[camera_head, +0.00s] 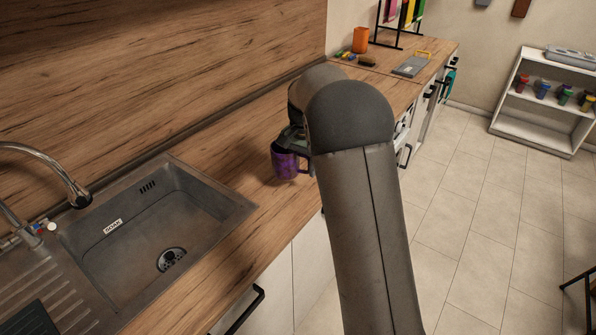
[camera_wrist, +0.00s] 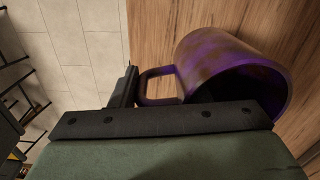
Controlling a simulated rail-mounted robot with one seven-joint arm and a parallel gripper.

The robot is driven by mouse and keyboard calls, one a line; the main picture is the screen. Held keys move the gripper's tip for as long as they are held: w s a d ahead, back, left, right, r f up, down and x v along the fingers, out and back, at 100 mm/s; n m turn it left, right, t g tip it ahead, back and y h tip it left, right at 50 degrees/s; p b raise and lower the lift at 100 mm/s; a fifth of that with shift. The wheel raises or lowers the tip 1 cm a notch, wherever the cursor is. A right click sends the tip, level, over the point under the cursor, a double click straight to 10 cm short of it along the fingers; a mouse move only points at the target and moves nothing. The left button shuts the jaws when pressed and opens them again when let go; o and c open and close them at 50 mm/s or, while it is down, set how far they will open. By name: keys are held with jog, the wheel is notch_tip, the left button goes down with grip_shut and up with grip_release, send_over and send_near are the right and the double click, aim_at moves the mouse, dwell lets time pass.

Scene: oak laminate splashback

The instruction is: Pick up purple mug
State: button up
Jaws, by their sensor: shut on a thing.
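In the wrist view one dark finger of my gripper (camera_wrist: 150,90) shows beside the handle; the other is hidden. I cannot tell whether the mug touches the worktop.
A steel sink (camera_head: 205,190) with a curved tap (camera_head: 55,165) lies to the left. Farther back are an orange cup (camera_head: 361,39), a grey board (camera_head: 411,66) and a black rack (camera_head: 402,40). A white shelf (camera_head: 545,128) with small cups stands across the open tiled floor.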

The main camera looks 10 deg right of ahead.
jog(key=s+d+r+b, duration=0.2)
jog(key=s+d+r, duration=0.2)
jog(key=s, duration=0.5)
jog(key=shift+s+d+r+b, duration=0.25)
jog(key=shift+r+b, duration=0.15)
jog(key=shift+r, duration=0.6)
jog(key=shift+a, duration=0.1)
